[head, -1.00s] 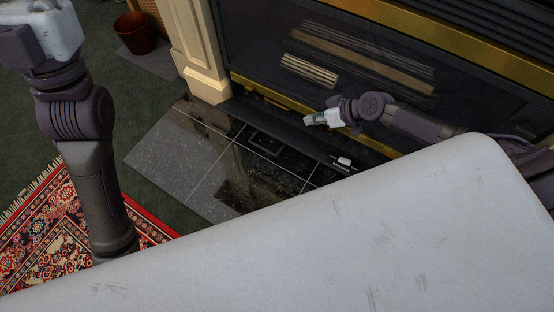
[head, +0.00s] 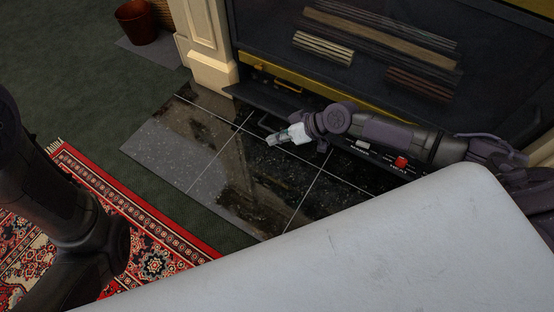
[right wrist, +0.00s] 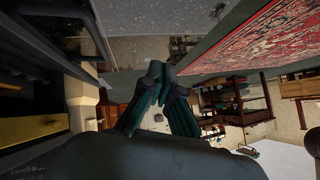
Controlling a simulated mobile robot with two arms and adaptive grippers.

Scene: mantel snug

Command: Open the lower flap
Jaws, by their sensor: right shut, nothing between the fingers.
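The lower flap (head: 252,97) is a dark panel along the foot of the fireplace, below the brass strip. It appears swung outward and down, with a dark loop handle (head: 264,123) at its outer edge. A red control (head: 401,162) and small labels show behind it. My right gripper (head: 274,139) is shut and empty, just in front of the handle and above the tiles; I cannot tell if it touches the handle. In the right wrist view its fingers (right wrist: 160,95) are together. My right arm hides part of the flap. My left gripper is out of view.
A glossy dark tiled hearth (head: 215,160) lies in front. The brass strip (head: 268,70) edges the firebox glass. A pale pillar (head: 210,45) stands left of it, a red-brown pot (head: 136,22) beyond. A patterned rug (head: 150,250) lies at lower left.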

